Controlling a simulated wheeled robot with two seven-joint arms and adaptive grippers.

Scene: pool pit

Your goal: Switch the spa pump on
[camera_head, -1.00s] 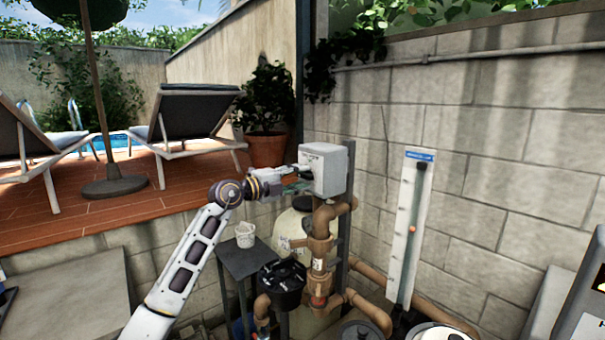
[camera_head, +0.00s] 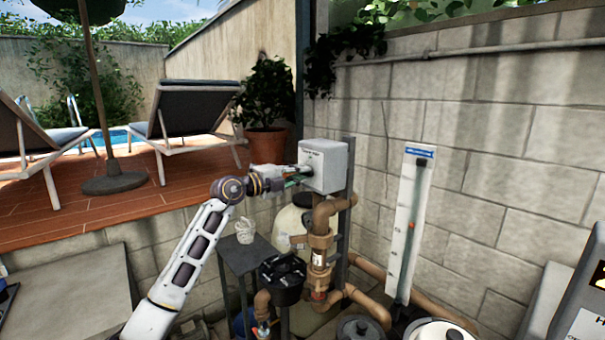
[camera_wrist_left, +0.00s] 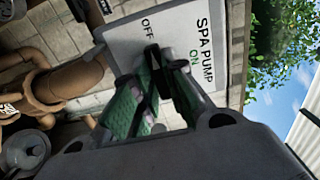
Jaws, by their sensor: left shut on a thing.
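The spa pump switch box (camera_head: 325,166) is a light grey box on a post, above the brown pipes. In the left wrist view its face (camera_wrist_left: 128,42) carries the labels SPA PUMP, ON and OFF, turned sideways. A black switch handle (camera_wrist_left: 160,68) stands out from this face, between the two labels. My left gripper (camera_head: 299,178) is at the front of the box, with its green-padded fingers (camera_wrist_left: 155,95) shut on the handle. The fingers hide part of the handle, so I cannot tell exactly which label it points to. My right gripper is not in view.
Brown pipes with a valve (camera_head: 320,250) and a tank (camera_head: 290,222) stand below the box. A small dark table (camera_head: 247,258) with a white cup (camera_head: 245,231) is left of them. A clear flow gauge (camera_head: 408,235) stands right, before the block wall (camera_head: 500,150).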

